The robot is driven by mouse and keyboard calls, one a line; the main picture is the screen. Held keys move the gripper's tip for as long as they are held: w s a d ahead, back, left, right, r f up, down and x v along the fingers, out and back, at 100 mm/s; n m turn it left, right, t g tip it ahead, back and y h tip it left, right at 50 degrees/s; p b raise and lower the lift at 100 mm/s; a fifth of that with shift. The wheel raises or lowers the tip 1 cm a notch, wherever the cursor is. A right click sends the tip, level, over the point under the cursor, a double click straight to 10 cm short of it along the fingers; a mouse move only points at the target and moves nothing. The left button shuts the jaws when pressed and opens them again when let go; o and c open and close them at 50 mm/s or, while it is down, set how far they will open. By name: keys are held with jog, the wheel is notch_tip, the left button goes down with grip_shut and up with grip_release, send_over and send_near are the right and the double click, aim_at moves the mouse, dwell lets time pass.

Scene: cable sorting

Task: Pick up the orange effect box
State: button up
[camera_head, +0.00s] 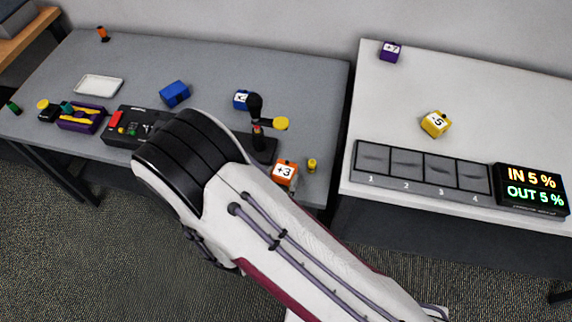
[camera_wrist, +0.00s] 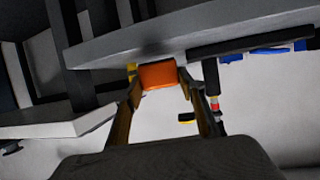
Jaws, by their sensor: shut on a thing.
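The orange effect box (camera_head: 285,171), marked "+3", is by the front right part of the grey table in the head view. In the wrist view the orange box (camera_wrist: 158,75) sits between the fingertips of my gripper (camera_wrist: 161,88), which is shut on it. One finger is on each side of the box. In the head view my arm covers most of the gripper. I cannot tell whether the box touches the table or is just above it.
A yellow cylinder (camera_head: 312,165) stands just right of the box. A black stand with a lever (camera_head: 257,147) is behind it. The white table (camera_head: 480,90) holds a numbered four-slot pad (camera_head: 420,189), a display (camera_head: 532,189), a yellow box (camera_head: 435,123) and a purple box (camera_head: 390,51).

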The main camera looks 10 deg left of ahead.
jog(key=s+a, duration=0.2)
jog(key=s, duration=1.1)
